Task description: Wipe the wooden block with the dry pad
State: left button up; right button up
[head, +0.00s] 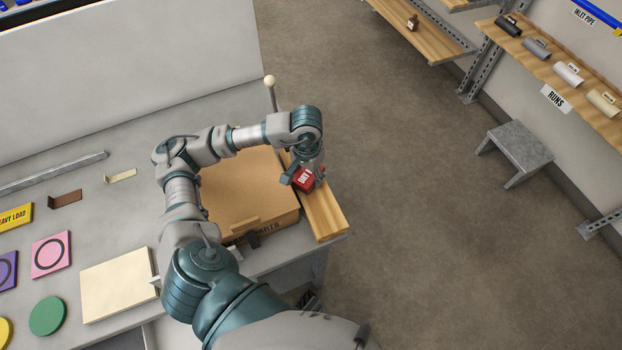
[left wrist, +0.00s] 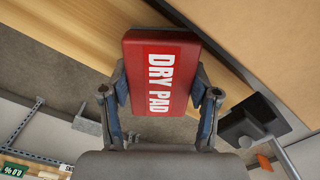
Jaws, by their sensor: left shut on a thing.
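The wooden block (head: 325,213) is a long pale plank along the right edge of the bench, beside a cardboard box. My left gripper (head: 303,176) is over the block and shut on the red dry pad (head: 304,180). In the left wrist view the dry pad (left wrist: 160,75) sits between both fingers, with its white "DRY PAD" label facing the camera. The wooden block (left wrist: 60,38) runs diagonally behind the pad there. I cannot tell whether the pad touches the wood. My right gripper is not in view.
The cardboard box (head: 245,187) lies directly left of the block. A rod with a pale ball top (head: 270,82) stands at the block's far end. A pale square board (head: 115,285) and coloured tiles lie at left. Open floor (head: 430,200) lies right of the bench.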

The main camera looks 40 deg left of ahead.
pick_arm(q)
jog(key=shift+w+a+f+b, duration=0.1)
jog(key=shift+w+a+b, duration=0.15)
jog(key=shift+a+b, duration=0.15)
jog(key=shift+w+a+f+b, duration=0.1)
jog(key=shift+w+a+b, duration=0.15)
jog(key=shift+a, duration=0.25)
jog(key=shift+w+a+r+b, duration=0.1)
jog(key=shift+w+a+b, duration=0.3)
jog(key=shift+a, duration=0.3)
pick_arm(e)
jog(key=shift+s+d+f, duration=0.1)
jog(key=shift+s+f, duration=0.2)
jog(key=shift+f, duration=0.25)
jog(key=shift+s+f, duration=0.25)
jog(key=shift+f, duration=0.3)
pick_arm(q)
jog(key=shift+a+r+p, duration=0.1)
jog(key=shift+r+p, duration=0.25)
jog(key=shift+r, duration=0.2)
jog(key=shift+r+p, duration=1.25)
jog(key=shift+r, duration=1.25)
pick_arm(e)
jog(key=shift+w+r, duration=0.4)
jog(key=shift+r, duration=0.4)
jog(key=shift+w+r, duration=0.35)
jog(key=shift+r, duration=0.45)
